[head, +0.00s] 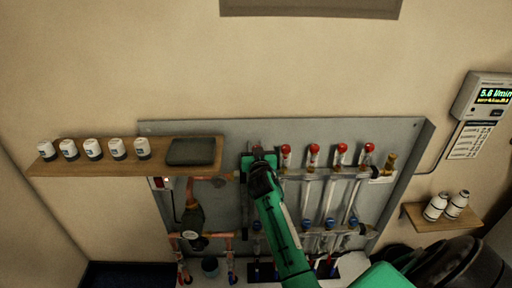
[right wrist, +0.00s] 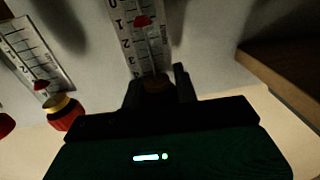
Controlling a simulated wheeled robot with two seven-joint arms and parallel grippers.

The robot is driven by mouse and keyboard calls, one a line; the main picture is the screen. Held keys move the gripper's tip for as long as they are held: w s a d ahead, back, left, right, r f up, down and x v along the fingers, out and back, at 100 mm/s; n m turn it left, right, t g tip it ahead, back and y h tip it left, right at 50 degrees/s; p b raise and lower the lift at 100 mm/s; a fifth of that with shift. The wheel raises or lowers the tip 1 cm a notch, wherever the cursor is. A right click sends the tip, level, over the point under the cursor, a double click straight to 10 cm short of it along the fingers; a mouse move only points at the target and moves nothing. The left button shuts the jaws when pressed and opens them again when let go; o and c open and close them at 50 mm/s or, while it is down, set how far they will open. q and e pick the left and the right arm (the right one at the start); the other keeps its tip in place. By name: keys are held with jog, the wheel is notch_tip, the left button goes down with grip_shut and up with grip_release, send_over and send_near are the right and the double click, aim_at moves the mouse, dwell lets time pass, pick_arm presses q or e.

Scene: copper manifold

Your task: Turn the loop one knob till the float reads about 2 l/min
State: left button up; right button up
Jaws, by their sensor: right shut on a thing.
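My right gripper (head: 262,163) is at the left end of the flow-meter row on the grey panel (head: 165,128) and covers the loop one knob in the head view. In the right wrist view my right gripper (right wrist: 160,85) is shut on a dark knob (right wrist: 158,84) at the foot of a flow meter scale (right wrist: 128,38). The red float (right wrist: 143,20) in that tube sits near the figure 1; the small figures are hard to read exactly. The wall display (head: 494,95) seems to read 5.6 l/min. My left gripper is not in view.
Several red-capped meters (head: 314,150) stand right of my gripper. A neighbouring red knob with a yellow collar (right wrist: 65,112) is close by. A wooden shelf (head: 70,165) with white-capped items is at left; another shelf (head: 445,222) holds two bottles at right.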

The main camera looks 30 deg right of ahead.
jog(key=shift+w+a+n+t+y+p, duration=0.15)
jog(key=shift+n+t+y+p, duration=0.2)
jog(key=shift+n+y+p, duration=1)
jog(key=shift+s+a+n+t+y+p, duration=0.25)
jog(key=shift+n+y+p, duration=0.55)
jog(key=shift+y, duration=1)
jog(key=shift+w+a+n+t+y+p, duration=0.15)
jog(key=shift+n+t+y+p, duration=0.25)
jog(key=shift+n+y+p, duration=0.95)
jog(key=shift+y, duration=0.7)
jog(key=o, duration=1)
jog(key=shift+c, duration=0.2)
jog(key=s+d+b, duration=0.1)
jog(key=s+b, duration=0.3)
jog(key=s, duration=0.9)
jog(key=shift+s+d, duration=0.3)
jog(key=shift+d, duration=0.1)
